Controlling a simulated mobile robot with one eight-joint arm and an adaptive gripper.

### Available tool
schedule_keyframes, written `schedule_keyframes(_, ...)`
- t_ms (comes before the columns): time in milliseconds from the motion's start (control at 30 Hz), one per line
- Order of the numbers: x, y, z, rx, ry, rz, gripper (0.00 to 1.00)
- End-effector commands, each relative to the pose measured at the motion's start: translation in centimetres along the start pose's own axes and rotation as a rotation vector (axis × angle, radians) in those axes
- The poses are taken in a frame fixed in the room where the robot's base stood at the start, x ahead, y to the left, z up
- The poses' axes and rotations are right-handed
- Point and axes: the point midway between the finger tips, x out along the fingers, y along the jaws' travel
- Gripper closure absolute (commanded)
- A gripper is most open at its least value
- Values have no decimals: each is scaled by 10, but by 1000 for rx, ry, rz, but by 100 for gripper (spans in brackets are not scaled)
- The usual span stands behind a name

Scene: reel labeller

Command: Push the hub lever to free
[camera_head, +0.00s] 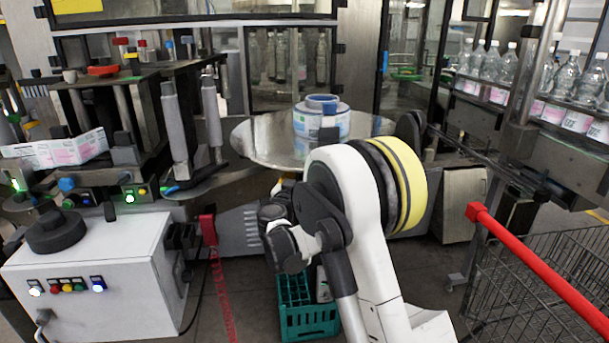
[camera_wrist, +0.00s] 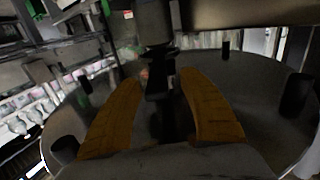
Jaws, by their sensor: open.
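In the wrist view my gripper (camera_wrist: 160,80) is open, its two orange fingers spread apart over a round dark plate (camera_wrist: 255,85). A dark hub (camera_wrist: 155,22) stands at the top centre, beyond the fingertips. A narrow dark part (camera_wrist: 160,86) shows below it, between the fingers; it may be the hub lever, but the picture is too dark to be sure. I cannot tell whether a finger touches it. In the head view a label roll (camera_head: 321,124) sits on a round metal plate (camera_head: 262,143). My arm stands in front of it, and I cannot make out my fingers there.
Dark pegs (camera_wrist: 297,95) stand around the plate in the wrist view. In the head view, a labelling station (camera_head: 140,95) and white control box (camera_head: 95,275) stand left. Bottles (camera_head: 500,70) line the right, above a red-handled cart (camera_head: 540,265). A green crate (camera_head: 308,320) is on the floor.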

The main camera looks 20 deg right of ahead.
Motion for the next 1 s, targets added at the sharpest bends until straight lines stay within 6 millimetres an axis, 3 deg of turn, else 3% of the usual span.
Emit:
schedule_keyframes(300, -68, -1, -1, 0, 0, -3, 51)
schedule_keyframes(500, -101, -1, -1, 0, 0, -3, 51)
schedule_keyframes(700, -112, 0, -1, 0, 0, 0, 51)
schedule_keyframes(1000, -112, 0, -1, 0, 0, 0, 51)
